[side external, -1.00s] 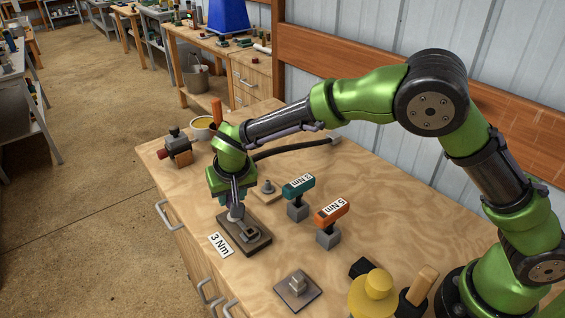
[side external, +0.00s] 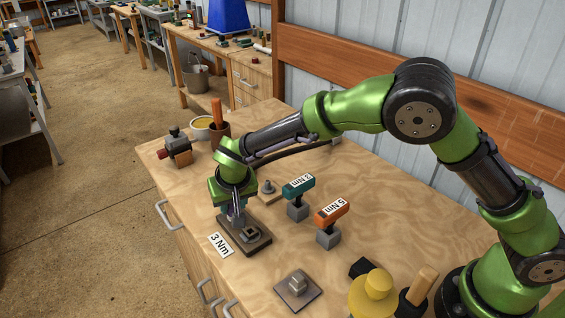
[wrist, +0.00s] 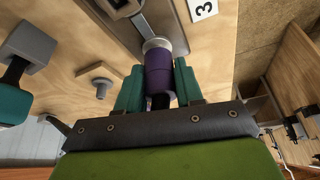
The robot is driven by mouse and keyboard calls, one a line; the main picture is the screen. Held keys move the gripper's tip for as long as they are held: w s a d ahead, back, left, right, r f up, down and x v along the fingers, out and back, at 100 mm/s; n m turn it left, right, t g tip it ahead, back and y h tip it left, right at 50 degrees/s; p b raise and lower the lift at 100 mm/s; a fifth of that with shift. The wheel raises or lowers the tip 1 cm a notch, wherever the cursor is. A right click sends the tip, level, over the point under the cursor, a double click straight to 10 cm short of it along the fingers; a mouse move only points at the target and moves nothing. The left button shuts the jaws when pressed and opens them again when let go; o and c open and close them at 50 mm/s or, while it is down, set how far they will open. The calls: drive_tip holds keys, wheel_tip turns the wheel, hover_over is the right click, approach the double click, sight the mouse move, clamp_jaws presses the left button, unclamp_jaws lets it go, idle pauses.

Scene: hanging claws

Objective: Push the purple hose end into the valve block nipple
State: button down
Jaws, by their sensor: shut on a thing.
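The purple hose end (wrist: 160,74) is held between the two green fingers of my gripper (wrist: 158,84). In the wrist view a pale ring (wrist: 157,43) shows at its far end, against the valve block side. I cannot tell how far the hose end is over the nipple. In the side view my gripper (side external: 237,207) is low above the valve block's dark base plate (side external: 258,246), at its left part. The nipple itself is hidden by the gripper and hose end. A dark hose (side external: 295,151) runs behind my gripper towards the back of the bench.
A teal-handled tool (side external: 298,187) and an orange-handled tool (side external: 332,212) stand on grey blocks to the right. A "3 Nm" card (side external: 221,244) lies left of the plate.

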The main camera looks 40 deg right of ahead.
drive_tip(key=shift+f, duration=0.4)
drive_tip(key=c, duration=0.6)
unclamp_jaws()
drive_tip(key=shift+c, duration=0.2)
drive_tip(key=v, duration=1.7)
drive_tip(key=s+d+r+t+y, duration=0.1)
drive_tip(key=s+d+r, duration=0.1)
drive_tip(key=s+d, duration=0.8)
drive_tip(key=s+d+r+m+t+y, duration=0.1)
drive_tip(key=s+d+r+t+y, duration=0.1)
drive_tip(key=s+d, duration=0.8)
drive_tip(key=shift+d+r, duration=0.65)
drive_tip(key=shift+d, duration=0.1)
